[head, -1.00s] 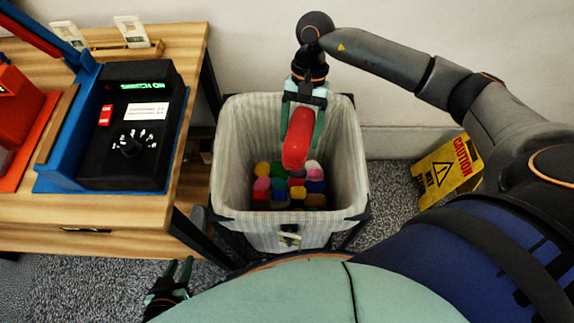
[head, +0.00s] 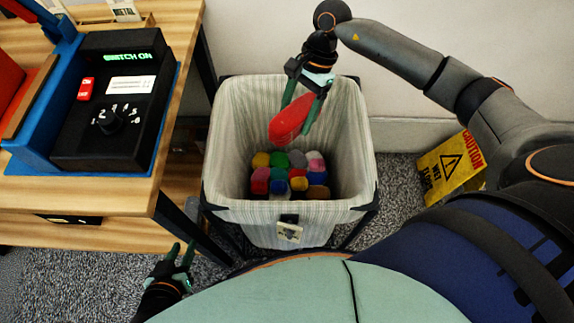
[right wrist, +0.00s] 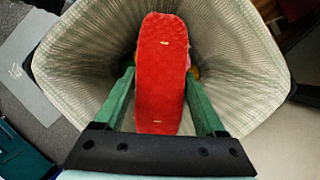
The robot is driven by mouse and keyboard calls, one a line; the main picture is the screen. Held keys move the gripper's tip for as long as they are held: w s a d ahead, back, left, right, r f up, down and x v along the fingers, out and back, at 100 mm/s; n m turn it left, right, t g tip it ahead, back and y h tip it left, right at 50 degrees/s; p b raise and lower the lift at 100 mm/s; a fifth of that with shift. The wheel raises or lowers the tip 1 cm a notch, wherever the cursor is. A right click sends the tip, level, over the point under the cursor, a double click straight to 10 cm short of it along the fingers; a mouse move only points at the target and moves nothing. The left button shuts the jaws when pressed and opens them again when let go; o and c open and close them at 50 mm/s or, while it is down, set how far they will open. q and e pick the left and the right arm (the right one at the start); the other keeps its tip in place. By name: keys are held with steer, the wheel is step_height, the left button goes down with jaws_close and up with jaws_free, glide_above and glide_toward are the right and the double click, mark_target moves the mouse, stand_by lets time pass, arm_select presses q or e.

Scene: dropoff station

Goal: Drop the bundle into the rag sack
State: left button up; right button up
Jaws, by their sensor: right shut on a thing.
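The red bundle (head: 291,120) is held in my right gripper (head: 303,105), which is shut on it over the rag sack. In the right wrist view the bundle (right wrist: 161,75) sits between the two green fingers of the gripper (right wrist: 161,100). The rag sack (head: 232,130) is a striped, open-topped cloth bin in a dark frame. Several coloured rolls (head: 290,175) lie at its bottom, below the bundle and apart from it. The sack's wall also shows in the right wrist view (right wrist: 240,70). My left gripper (head: 183,258) is low, left of the sack's front, empty with its fingers apart.
A wooden table (head: 120,205) stands left of the sack, bearing a black control box (head: 110,100) with a dial and green display. A yellow caution sign (head: 450,168) stands on the floor at right. A wall is close behind the sack.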

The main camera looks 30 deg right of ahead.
steer(key=shift+f, duration=0.3)
steer(key=o, duration=1.5)
steer(key=v, duration=1.2)
steer(key=shift+w+d+r, duration=0.1)
steer(key=shift+r, duration=0.15)
